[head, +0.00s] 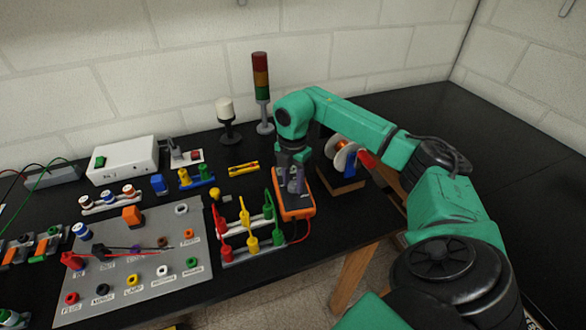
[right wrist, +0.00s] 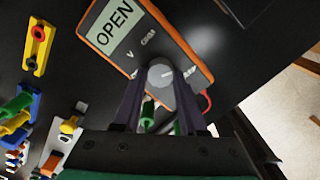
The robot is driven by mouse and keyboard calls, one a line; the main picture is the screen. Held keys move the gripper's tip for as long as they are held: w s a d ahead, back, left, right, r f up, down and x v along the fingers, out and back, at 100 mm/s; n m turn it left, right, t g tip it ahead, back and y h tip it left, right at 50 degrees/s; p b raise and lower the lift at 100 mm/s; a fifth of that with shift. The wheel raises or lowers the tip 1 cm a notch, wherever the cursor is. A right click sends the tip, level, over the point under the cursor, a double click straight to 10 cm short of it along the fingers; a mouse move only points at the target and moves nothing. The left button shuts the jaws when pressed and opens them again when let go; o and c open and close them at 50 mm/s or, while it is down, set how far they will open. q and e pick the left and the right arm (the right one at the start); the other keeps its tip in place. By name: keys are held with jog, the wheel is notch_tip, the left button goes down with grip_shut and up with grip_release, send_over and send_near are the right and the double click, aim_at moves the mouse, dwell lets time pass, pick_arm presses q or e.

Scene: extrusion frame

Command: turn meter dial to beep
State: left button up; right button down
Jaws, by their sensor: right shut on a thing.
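The orange meter (head: 306,211) lies on the black table, below my right gripper (head: 294,190) in the head view. In the right wrist view the meter (right wrist: 188,52) shows a lit screen (right wrist: 114,27) reading OPEN, with small markings below it, one a V. Its round grey dial (right wrist: 159,71) sits between the fingers of my right gripper (right wrist: 160,84), which is shut on it. In the head view the gripper hides the dial. The dial's pointer is too small to read. My left gripper is not in view.
A rack of red, yellow and green plugs (head: 252,243) stands close left of the meter. A grey socket panel (head: 140,285) lies farther left. A cable spool (head: 345,157) is right behind the meter, and a signal tower (head: 261,90) stands at the back.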

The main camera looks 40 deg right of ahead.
jog(key=shift+m, duration=0.6)
jog(key=shift+c, duration=2.3)
grip_release()
jog(key=shift+r, duration=0.15)
notch_tip(320, 180, up, 9)
jog(key=b, duration=0.2)
notch_tip(320, 180, up, 6)
jog(key=p, duration=0.3)
send_over(292, 185)
jog(key=shift+d+f, duration=0.1)
jog(key=shift+f, duration=0.15)
